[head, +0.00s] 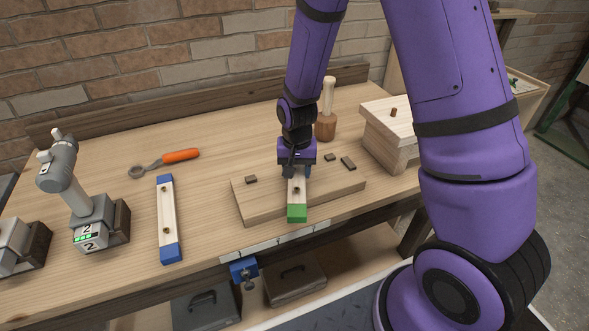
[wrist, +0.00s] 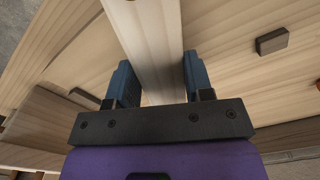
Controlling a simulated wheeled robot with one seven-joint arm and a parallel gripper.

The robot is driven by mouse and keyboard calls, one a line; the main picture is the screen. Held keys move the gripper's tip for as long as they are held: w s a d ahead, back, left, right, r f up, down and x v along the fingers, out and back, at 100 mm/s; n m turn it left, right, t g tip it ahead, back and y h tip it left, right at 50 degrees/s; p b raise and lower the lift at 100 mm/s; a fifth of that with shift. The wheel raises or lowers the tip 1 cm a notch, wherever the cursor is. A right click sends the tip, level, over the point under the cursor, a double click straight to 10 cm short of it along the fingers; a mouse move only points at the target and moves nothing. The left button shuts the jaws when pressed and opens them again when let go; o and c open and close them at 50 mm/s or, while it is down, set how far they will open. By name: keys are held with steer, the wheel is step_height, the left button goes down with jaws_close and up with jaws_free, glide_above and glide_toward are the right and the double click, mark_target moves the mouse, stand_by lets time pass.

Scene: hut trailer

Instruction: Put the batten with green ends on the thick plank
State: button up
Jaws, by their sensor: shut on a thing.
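The batten with green ends (head: 297,196) is pale wood. Its near green end points to the front and reaches past the front edge of the thick plank (head: 344,186). The plank lies flat on the bench under my gripper (head: 297,172). My gripper is shut across the batten, and its two blue fingers (wrist: 159,82) stand on either side of the batten (wrist: 152,35) in the wrist view. The far end is hidden behind my gripper. I cannot tell whether the batten touches the plank or is just above it.
A batten with blue ends (head: 168,220) lies to the left on the bench (head: 215,190). Small dark blocks (head: 348,163) lie on and behind the plank.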

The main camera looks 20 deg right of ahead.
mark_target(298, 172)
steer(key=shift+s+f, duration=0.15)
steer(key=shift+f, duration=1.05)
steer(key=shift+f, duration=0.1)
steer(key=o, duration=1)
step_height(298, 172, up, 12)
steer(key=shift+r, duration=0.25)
